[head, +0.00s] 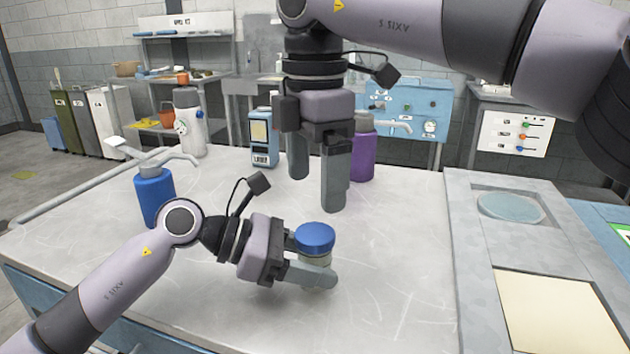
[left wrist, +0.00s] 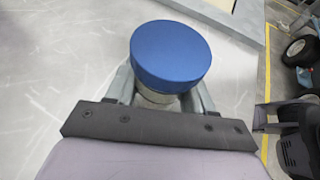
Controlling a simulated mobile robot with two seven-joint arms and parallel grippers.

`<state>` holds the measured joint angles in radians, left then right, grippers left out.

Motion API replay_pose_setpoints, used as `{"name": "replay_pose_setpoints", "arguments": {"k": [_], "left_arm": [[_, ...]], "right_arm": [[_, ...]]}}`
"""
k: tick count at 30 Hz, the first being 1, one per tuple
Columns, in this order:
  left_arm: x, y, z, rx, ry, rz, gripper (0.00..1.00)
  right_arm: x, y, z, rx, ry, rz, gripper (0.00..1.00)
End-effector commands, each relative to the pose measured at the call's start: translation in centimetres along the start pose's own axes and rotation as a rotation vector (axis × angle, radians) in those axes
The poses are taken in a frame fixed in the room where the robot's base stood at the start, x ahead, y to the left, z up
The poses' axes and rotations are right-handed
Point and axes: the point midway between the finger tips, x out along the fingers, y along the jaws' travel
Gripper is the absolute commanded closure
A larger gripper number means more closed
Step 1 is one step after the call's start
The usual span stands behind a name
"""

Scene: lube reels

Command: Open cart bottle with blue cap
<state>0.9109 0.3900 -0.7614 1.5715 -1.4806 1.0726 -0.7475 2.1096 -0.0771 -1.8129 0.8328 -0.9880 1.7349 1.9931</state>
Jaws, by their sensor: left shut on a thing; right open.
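The bottle (head: 318,256) with a blue cap (head: 315,236) stands upright on the cart top, near the middle front. The cap is on the bottle. My left gripper (head: 312,272) is shut on the bottle's body below the cap, one finger on each side. In the left wrist view the blue cap (left wrist: 170,56) fills the upper middle, with the fingers beneath it and the body mostly hidden. My right gripper (head: 316,185) is open, pointing down, empty, above and behind the bottle, apart from the cap.
On the cart top (head: 400,265) stand a blue pump bottle (head: 153,194), a grey-white bottle with a gauge (head: 188,125), a light-blue can (head: 263,140) and a purple bottle (head: 363,150). A grey panel (head: 468,270) borders the right. The front right is clear.

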Motion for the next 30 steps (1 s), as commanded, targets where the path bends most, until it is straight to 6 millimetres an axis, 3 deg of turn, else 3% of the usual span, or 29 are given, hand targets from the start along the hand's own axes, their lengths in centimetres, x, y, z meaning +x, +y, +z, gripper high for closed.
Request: {"name": "replay_pose_setpoints", "arguments": {"k": [15, 26, 29, 30], "left_arm": [[0.0, 0.0, 0.0, 0.000, -0.001, 0.000, 1.00], [0.0, 0.0, 0.0, 0.000, -0.001, 0.000, 1.00], [0.0, 0.0, 0.0, 0.000, -0.001, 0.000, 1.00], [0.0, 0.0, 0.0, 0.000, -0.001, 0.000, 1.00]], "right_arm": [[6.9, 0.0, 0.1, -0.001, 0.000, -0.002, 0.11], [7.5, 0.0, 0.1, 0.000, 0.001, -0.001, 0.11], [7.5, 0.0, 0.1, 0.000, 0.001, -0.001, 0.37], [7.5, 0.0, 0.1, 0.000, 0.001, -0.001, 0.50]]}}
